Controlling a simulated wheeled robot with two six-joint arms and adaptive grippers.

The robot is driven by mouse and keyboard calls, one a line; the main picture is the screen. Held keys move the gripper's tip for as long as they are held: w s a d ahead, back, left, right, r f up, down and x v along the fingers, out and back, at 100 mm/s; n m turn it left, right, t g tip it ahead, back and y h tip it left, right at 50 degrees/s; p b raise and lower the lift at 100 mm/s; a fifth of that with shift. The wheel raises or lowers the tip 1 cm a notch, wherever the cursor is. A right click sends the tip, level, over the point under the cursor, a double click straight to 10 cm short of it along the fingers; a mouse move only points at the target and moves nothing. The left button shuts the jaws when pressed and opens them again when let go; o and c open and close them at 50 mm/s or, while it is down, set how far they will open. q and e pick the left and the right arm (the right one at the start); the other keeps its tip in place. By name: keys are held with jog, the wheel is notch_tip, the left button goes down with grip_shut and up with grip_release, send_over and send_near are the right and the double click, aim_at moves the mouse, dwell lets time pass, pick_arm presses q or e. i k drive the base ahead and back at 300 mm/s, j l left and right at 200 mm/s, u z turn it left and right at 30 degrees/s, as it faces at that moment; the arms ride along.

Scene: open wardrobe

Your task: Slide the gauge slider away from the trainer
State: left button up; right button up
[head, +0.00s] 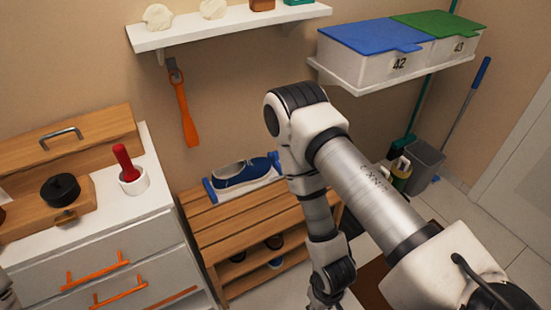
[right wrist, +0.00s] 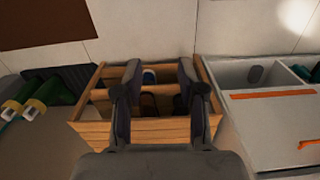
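A blue trainer (head: 238,173) with a white sole lies on a pale foot gauge (head: 262,184) on top of the slatted wooden bench. One blue end piece (head: 209,190) of the gauge stands at the trainer's left end, and another (head: 275,162) at its right end, close to my right arm. I cannot tell which is the slider or whether either touches the trainer. My right gripper (right wrist: 160,72) is open, with nothing between its fingers, and points towards the bench's shelves. In the head view it is low, beside the bench's right end, partly cut off. My left gripper is not in view.
The wooden bench (head: 236,222) has shoes on its lower shelf. A white drawer cabinet (head: 160,225) with orange handles stands left of it. An orange shoehorn (head: 186,112) hangs above, and a wall shelf holds lidded boxes (head: 372,65). My right arm covers the bench's right end.

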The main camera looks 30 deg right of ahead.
aim_at(274, 156)
jog(key=i+l+u, duration=0.1)
jog(key=l, duration=0.25)
jog(key=i+l+u, duration=0.15)
jog(key=l, duration=0.2)
jog(key=i+l+u, duration=0.1)
jog(key=l, duration=0.25)
jog(key=i+l+u, duration=0.1)
jog(key=l, duration=0.25)
jog(key=i, duration=0.05)
